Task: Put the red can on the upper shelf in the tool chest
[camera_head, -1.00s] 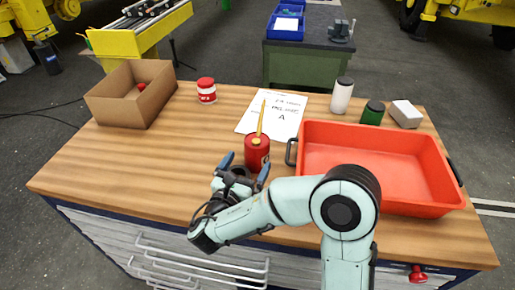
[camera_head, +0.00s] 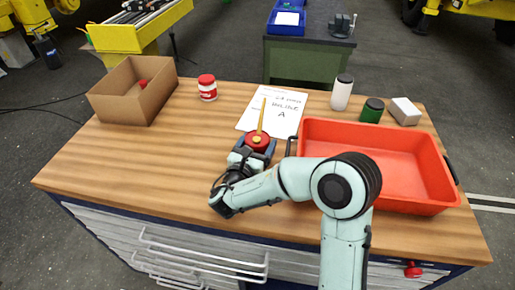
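The red can (camera_head: 257,140) with a long yellow spout stands upright on the wooden top, beside the paper sheet. My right gripper (camera_head: 253,151) is around it from the near side, a finger on each side. The gripper hides the can's lower body, and I cannot tell whether the fingers press on it. The tool chest (camera_head: 200,248) is under the wooden top, with grey drawer fronts and wire handles; no open shelf inside it shows. My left gripper is not in view.
A red tray (camera_head: 440,195) fills the right of the top, close to the can. A cardboard box (camera_head: 125,106), a red-and-white jar (camera_head: 208,88), a white bottle (camera_head: 342,92), a green can (camera_head: 372,111) and a white box (camera_head: 405,112) stand farther back. The left-front top is clear.

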